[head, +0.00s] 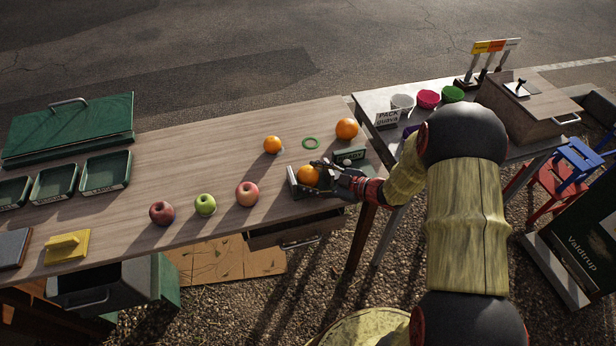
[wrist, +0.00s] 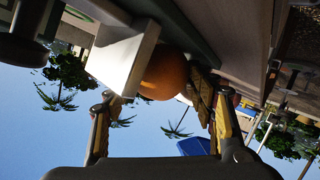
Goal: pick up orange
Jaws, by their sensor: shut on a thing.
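An orange (head: 308,176) is at the right end of the wooden table, at a dark tray-like thing (head: 296,190). My gripper (head: 322,170) reaches it from the right and is shut on it. In the wrist view the orange (wrist: 165,74) shows between my gripper's two fingers (wrist: 163,95), partly hidden by a pale block-like part (wrist: 125,55). I cannot tell whether the orange is lifted clear of the tray. Two other oranges lie further back, a smaller one (head: 272,145) and a larger one (head: 346,129).
A red apple (head: 162,213), a green apple (head: 205,205) and a pinkish apple (head: 247,194) line the front edge. Green trays (head: 105,172) and a yellow block (head: 67,247) stand left. The table's middle is clear.

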